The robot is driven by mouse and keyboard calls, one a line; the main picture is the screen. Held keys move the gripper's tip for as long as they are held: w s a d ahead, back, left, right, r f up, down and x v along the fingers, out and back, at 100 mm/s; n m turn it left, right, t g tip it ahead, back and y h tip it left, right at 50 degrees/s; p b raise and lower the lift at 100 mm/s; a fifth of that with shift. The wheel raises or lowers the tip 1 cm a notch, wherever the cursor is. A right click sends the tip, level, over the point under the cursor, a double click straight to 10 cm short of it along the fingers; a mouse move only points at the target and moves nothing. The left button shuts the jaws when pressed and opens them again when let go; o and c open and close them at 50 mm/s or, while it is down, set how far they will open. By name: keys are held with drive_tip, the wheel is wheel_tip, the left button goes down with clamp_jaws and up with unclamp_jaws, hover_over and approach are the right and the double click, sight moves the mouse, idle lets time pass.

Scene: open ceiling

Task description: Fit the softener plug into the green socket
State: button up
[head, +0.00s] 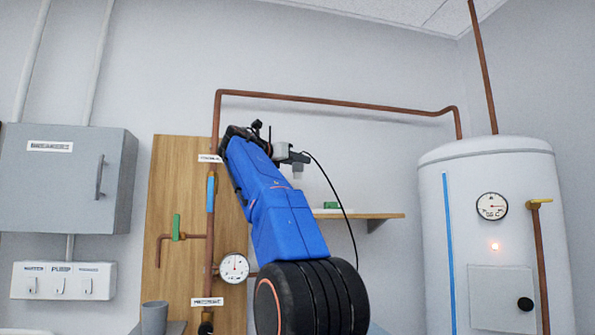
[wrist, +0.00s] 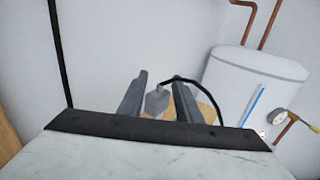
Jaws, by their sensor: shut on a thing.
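My gripper (head: 296,157) is raised in front of the wall, above the wooden shelf, at the end of my blue arm. It is shut on a grey plug (head: 298,171), which hangs below the fingers. In the wrist view the plug (wrist: 157,101) sits between the two grey fingers, with a black cord running off to the right. A small green block (head: 332,205) lies on the shelf, apart from the plug; I cannot tell whether it is the green socket. No socket opening is clear in either view.
The wooden shelf (head: 375,216) is right of my arm. A white water heater (head: 490,180) stands at the right. Copper pipes, a gauge (head: 234,268) and a green-handled valve (head: 176,227) are on a wooden board at left. A labelled white panel (head: 63,281) hangs below a grey cabinet (head: 66,178).

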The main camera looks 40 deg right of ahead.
drive_tip(key=shift+s+d+r, duration=0.15)
drive_tip(key=shift+s+d, duration=0.05)
drive_tip(key=shift+d, duration=0.1)
drive_tip(key=s+d, duration=0.1)
drive_tip(key=d, duration=0.2)
drive_tip(key=s+d, duration=0.2)
drive_tip(key=d, duration=0.1)
drive_tip(key=s+d, duration=0.2)
drive_tip(key=d, duration=0.1)
drive_tip(key=shift+s+d+f, duration=0.1)
drive_tip(key=shift+s+f, duration=0.15)
drive_tip(key=shift+f, duration=0.1)
drive_tip(key=shift+g, duration=0.3)
drive_tip(key=shift+f, duration=2.9)
drive_tip(key=shift+f+m+g, duration=0.3)
drive_tip(key=shift+f+m, duration=0.1)
drive_tip(key=shift+f, duration=0.8)
drive_tip(key=shift+f, duration=0.1)
drive_tip(key=shift+c, duration=1)
